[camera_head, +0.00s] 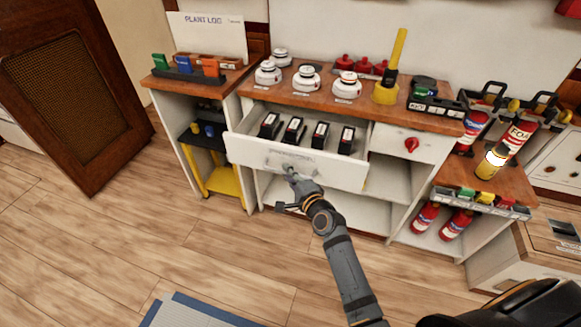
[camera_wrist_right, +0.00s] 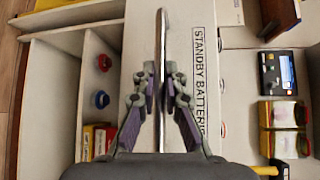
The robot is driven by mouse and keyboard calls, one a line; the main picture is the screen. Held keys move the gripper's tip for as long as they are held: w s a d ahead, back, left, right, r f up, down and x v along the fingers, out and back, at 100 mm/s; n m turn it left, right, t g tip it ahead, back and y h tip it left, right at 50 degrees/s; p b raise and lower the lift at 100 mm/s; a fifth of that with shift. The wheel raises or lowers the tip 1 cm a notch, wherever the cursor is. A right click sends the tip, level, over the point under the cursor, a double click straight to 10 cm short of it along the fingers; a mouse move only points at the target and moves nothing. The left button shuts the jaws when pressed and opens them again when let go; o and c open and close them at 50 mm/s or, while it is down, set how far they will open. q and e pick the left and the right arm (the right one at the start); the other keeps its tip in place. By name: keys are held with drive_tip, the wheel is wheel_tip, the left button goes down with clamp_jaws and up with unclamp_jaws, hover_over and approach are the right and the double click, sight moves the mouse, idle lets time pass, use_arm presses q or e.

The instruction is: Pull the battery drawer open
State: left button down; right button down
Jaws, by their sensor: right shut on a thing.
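The white battery drawer (camera_head: 338,174) is pulled out from under the wooden counter, and several black batteries (camera_head: 294,131) stand upright inside it. In the right wrist view the drawer front (camera_wrist_right: 205,20) carries a "STANDBY BATTERIES" label, partly hidden by my gripper. My right gripper (camera_head: 290,174) is at the drawer front, its arm reaching up from below. In the right wrist view its fingers (camera_wrist_right: 160,88) are shut on the thin metal drawer handle (camera_wrist_right: 163,35), one on each side. My left gripper is out of view.
White detectors (camera_head: 307,78) and a yellow post (camera_head: 393,65) stand on the counter above. A panel with a red knob (camera_head: 411,145) is right of the drawer. Fire extinguishers (camera_head: 474,128) stand further right. Wooden floor (camera_head: 230,260) in front is mostly clear.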

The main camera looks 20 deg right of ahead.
drive_tip(key=shift+s+a, duration=0.25)
drive_tip(key=shift+s, duration=0.15)
drive_tip(key=c, duration=1.4)
unclamp_jaws()
drive_tip(key=v, duration=1.2)
drive_tip(key=shift+f, duration=0.1)
